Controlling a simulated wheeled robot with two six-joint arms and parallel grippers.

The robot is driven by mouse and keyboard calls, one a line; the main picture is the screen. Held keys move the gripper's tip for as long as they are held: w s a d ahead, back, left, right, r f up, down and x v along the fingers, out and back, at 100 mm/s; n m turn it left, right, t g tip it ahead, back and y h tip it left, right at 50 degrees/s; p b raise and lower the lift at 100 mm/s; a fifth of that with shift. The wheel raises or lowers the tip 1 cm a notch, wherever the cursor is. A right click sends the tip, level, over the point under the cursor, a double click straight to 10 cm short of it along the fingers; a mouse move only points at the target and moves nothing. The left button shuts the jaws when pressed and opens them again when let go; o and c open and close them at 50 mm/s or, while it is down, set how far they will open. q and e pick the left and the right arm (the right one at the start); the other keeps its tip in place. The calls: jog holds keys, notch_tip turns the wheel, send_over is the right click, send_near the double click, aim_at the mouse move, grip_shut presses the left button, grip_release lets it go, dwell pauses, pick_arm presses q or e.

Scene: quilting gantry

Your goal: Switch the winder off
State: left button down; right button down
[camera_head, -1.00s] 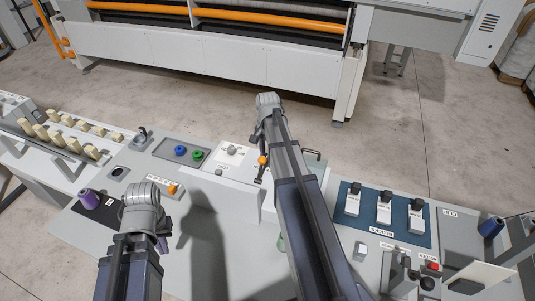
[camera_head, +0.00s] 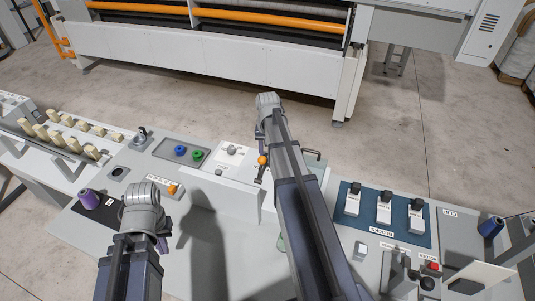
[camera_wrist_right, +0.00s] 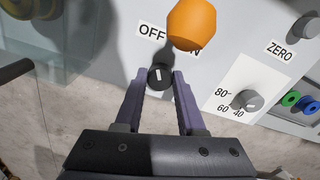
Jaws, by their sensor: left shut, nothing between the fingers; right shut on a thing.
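An OFF label (camera_wrist_right: 152,33) lies above and left of the knob. An orange ball knob (camera_wrist_right: 191,24) partly covers the label at right, of which an N shows. In the head view, the orange knob (camera_head: 262,160) is beside my right arm, and the gripped knob is not clear there. My left gripper (camera_head: 162,244) is shut and empty above the console's left part. No winder label is readable.
A dial (camera_wrist_right: 247,100) marked 80, 60, 40 and a ZERO knob (camera_wrist_right: 304,28) are near the right gripper. Several switches stand on a blue panel (camera_head: 367,221) at right. A purple spool (camera_head: 88,199) stands at left.

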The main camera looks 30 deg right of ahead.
aim_at(267, 155)
dwell(0.4)
jog(key=c, duration=0.5)
grip_release()
jog(key=shift+r, duration=0.1)
notch_tip(267, 155, up, 8)
jog(key=p, duration=0.8)
jog(key=shift+f, duration=0.2)
